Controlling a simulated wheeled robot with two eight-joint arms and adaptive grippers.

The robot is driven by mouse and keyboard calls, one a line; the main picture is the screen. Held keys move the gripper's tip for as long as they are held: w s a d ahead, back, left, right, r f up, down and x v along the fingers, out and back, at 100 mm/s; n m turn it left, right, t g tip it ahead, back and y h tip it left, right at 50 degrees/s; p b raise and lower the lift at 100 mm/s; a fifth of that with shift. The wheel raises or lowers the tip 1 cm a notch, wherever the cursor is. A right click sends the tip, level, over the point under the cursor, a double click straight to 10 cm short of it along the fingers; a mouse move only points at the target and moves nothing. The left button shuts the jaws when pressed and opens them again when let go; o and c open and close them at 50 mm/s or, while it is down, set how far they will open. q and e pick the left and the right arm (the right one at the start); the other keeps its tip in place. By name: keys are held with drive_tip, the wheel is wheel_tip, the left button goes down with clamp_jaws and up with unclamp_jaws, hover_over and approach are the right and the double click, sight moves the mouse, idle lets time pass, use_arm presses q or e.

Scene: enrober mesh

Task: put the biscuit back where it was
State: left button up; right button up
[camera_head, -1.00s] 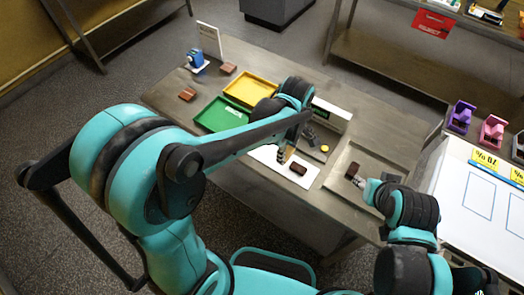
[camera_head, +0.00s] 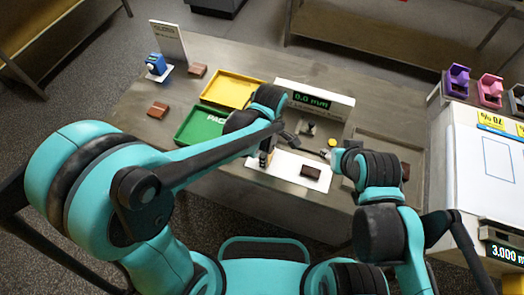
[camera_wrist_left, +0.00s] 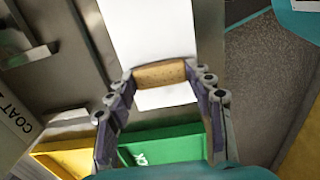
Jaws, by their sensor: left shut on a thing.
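The tan biscuit (camera_wrist_left: 160,74) is held between the two fingers of my left gripper (camera_wrist_left: 165,84), seen in the left wrist view above a white mat. In the head view my left gripper (camera_head: 267,156) is over the left part of the white mat (camera_head: 288,168), and its arm hides much of the biscuit. A chocolate-brown piece (camera_head: 311,171) lies on the mat's right part. My right gripper (camera_head: 330,154) is beside a yellow button (camera_head: 332,142); its fingers are too small to judge.
A gauge reading 0.0 mm (camera_head: 312,100) stands behind the mat. Yellow (camera_head: 232,76) and green (camera_head: 184,133) trays lie left. Brown pieces (camera_head: 158,110) (camera_head: 198,70) rest on the far-left table. A shallow metal tray (camera_head: 388,137) with another brown piece (camera_head: 404,172) is right.

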use_arm(q)
drive_tip(key=shift+w+a+f, duration=0.15)
drive_tip(key=shift+w+f, duration=0.05)
drive_tip(key=shift+f, duration=0.05)
drive_tip(key=shift+s+d+r, duration=0.2)
drive_tip(key=shift+s+d, duration=0.1)
drive_tip(key=shift+f, duration=0.3)
drive_tip(key=o, duration=0.8)
drive_tip(key=shift+w+a, duration=0.15)
drive_tip(key=shift+o, duration=0.2)
drive_tip(key=shift+r, duration=0.1)
